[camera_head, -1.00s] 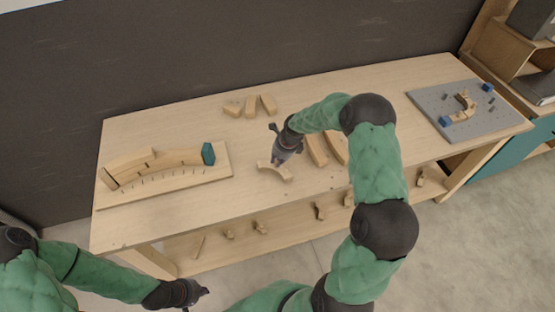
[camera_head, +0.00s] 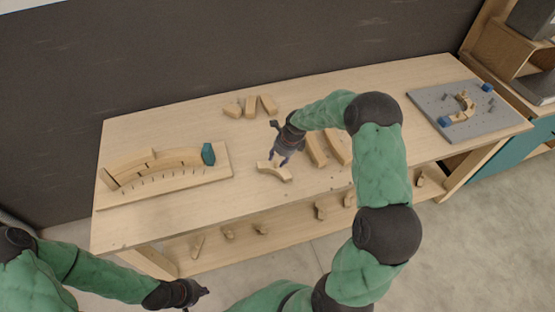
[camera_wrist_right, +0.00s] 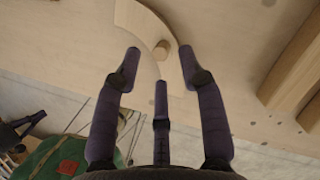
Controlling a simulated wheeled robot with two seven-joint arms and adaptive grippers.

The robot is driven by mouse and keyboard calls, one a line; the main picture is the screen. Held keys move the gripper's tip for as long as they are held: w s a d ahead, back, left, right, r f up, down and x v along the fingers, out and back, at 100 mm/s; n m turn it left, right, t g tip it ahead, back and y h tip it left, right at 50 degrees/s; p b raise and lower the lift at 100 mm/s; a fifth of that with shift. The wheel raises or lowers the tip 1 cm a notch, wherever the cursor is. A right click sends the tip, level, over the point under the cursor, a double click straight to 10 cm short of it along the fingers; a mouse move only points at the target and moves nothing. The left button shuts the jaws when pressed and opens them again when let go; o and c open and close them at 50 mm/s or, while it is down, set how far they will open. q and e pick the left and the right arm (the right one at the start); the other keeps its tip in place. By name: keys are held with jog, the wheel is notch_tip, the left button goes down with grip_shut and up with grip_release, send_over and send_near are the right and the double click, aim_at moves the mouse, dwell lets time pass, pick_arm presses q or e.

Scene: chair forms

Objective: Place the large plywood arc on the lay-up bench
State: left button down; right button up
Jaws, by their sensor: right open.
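A form board (camera_head: 215,172) with stacked curved strips and a teal block stands at the left. Several small blocks (camera_head: 249,106) lie at the back. A grey peg board (camera_head: 485,125) with blue parts is at the right. Small pieces rest on the lower shelf (camera_head: 285,228).

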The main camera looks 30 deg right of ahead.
pick_arm(q)
jog(key=shift+r+p, duration=0.3)
jog(key=shift+r, duration=0.05)
pick_arm(e)
jog(key=v, duration=1)
pick_arm(q)
jog(key=shift+s, duration=0.1)
